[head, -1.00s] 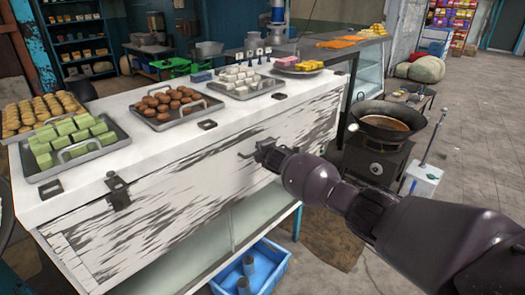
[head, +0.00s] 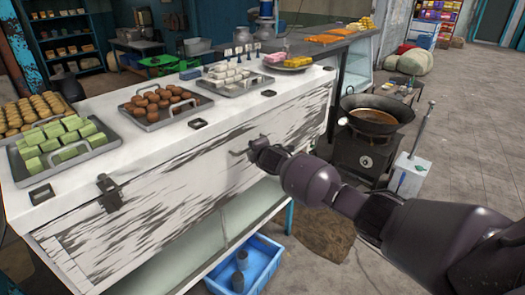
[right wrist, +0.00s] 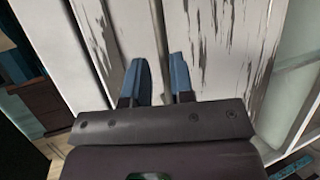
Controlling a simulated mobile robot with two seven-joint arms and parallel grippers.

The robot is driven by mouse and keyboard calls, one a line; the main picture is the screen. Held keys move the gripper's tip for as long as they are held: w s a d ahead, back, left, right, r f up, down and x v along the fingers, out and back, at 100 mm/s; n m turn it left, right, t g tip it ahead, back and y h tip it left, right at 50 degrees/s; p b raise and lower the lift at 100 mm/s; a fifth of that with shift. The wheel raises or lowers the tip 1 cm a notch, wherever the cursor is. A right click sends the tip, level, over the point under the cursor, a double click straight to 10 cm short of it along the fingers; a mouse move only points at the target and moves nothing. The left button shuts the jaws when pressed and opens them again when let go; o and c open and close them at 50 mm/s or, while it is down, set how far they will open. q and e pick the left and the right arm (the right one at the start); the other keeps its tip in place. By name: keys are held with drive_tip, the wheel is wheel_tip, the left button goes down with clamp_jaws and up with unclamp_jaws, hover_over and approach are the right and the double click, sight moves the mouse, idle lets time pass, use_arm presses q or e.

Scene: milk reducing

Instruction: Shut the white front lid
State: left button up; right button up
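The white front lid (head: 185,185), a worn wooden panel, forms the front of the long white counter in the head view. I cannot tell how far it stands from its closed position. A thin bar handle (right wrist: 160,42) shows in the right wrist view against white boards. My right gripper (head: 258,150) is at the handle in the head view. In the right wrist view its blue fingers (right wrist: 160,75) are apart, one on each side of the bar, with gaps visible. A dark latch (head: 110,193) sits at the panel's upper left.
Trays of green blocks (head: 62,160), brown balls (head: 160,103) and white pieces (head: 235,78) stand on the counter top. A blue bin (head: 262,262) is on the floor below. A wok (head: 372,113) on a stove stands right of the counter, close beyond my right arm.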

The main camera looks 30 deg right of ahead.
drive_tip(key=p+v, duration=0.1)
drive_tip(key=v, duration=0.6)
idle(0.6)
drive_tip(key=shift+m, duration=0.3)
